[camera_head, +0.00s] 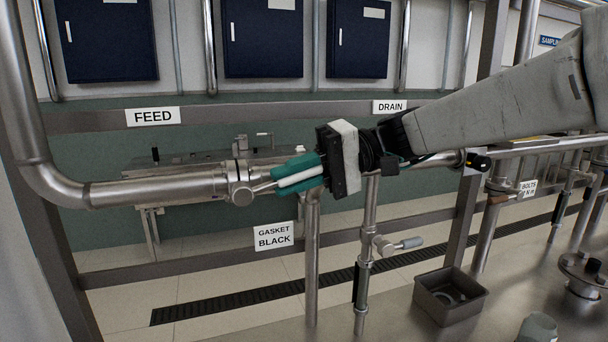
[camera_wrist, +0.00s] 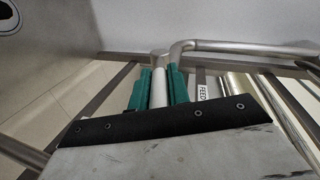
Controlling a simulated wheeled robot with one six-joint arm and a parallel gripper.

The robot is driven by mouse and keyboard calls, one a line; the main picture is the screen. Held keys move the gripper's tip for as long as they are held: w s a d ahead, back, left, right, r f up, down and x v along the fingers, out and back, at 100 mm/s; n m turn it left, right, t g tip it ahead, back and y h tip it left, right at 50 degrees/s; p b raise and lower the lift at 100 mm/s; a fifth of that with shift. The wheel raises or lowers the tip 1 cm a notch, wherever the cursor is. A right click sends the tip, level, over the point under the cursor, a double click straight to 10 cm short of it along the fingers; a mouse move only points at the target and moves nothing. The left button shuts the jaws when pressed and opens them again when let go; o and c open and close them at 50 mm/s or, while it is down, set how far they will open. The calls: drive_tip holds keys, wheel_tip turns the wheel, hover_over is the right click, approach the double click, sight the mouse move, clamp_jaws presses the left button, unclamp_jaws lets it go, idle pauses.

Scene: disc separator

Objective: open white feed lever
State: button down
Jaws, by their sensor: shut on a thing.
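The white feed lever (camera_head: 299,179) is a white-sleeved handle that projects to the right from a round steel valve body (camera_head: 240,184) on the feed pipe (camera_head: 160,189). The lever lies nearly in line with the pipe, tilted slightly. My gripper (camera_head: 298,174) has its green fingers closed around the white sleeve. In the wrist view the white sleeve (camera_wrist: 158,88) sits between the two green fingers (camera_wrist: 159,92). The part of the sleeve nearest my palm is hidden in the head view. The FEED sign (camera_head: 153,117) hangs above the pipe.
A grey-handled valve (camera_head: 400,243) sits on the vertical pipe below and right of my gripper. A DRAIN sign (camera_head: 389,106) hangs above my wrist. A GASKET BLACK sign (camera_head: 273,236) is below. An open grey bin (camera_head: 449,296) stands at lower right.

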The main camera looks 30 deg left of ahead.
drive_tip(key=shift+s+f, duration=0.1)
drive_tip(key=c, duration=1.3)
unclamp_jaws()
drive_tip(key=shift+a, duration=0.1)
